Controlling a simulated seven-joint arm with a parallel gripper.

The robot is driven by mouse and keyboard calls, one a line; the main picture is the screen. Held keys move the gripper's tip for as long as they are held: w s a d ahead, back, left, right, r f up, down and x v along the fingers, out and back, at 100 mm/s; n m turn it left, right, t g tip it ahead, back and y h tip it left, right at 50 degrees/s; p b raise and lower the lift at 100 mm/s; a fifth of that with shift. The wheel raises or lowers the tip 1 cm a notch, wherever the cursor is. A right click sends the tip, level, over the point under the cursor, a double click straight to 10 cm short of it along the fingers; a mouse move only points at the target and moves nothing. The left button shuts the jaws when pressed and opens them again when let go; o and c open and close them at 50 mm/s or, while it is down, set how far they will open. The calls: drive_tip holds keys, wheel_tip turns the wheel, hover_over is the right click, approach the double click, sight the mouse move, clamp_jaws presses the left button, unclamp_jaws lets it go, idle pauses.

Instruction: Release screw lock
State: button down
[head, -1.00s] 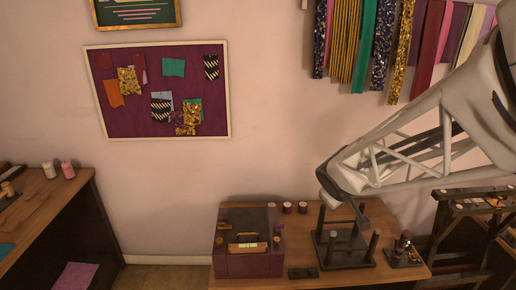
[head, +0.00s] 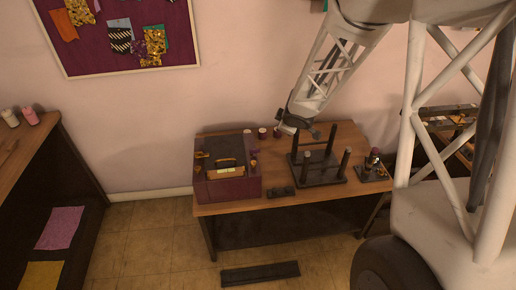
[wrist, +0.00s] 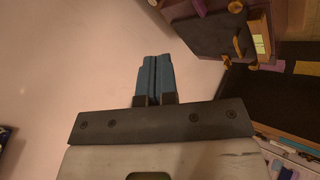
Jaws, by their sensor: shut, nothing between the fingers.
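A purple box (head: 228,190) with a dark lid panel (head: 226,147) stands at the left end of the wooden table. Small brass knobs sit at its corners, one at the right (head: 253,163). I cannot tell which part is the screw lock. In the wrist view the box's dark panel (wrist: 205,38) and a brass knob (wrist: 235,7) show at upper right. My gripper (wrist: 154,58) has its blue fingers together, empty, and apart from the box. In the head view the arm's end hangs behind and right of the box; its fingers are too small to make out.
A dark stand with upright posts (head: 318,178) is right of the box. A small dark base with fittings (head: 372,172) is farther right. A low dark tray (head: 281,192) lies at the front edge. Spools (head: 262,133) stand at the back. A side table (head: 30,150) is at left.

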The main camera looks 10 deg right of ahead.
sight(255, 152)
drive_tip(key=w+a+f+n+g+y, duration=0.1)
drive_tip(key=a+f+n+y, duration=0.1)
drive_tip(key=f, duration=0.4)
drive_tip(key=w+a+f+n+g+y, duration=0.1)
drive_tip(key=w+a+f+n, duration=0.1)
drive_tip(key=f, duration=0.4)
drive_tip(key=shift+y, duration=0.4)
drive_tip(key=shift+w+a+f, duration=0.1)
drive_tip(key=shift+f, duration=0.15)
drive_tip(key=shift+x, duration=4.8)
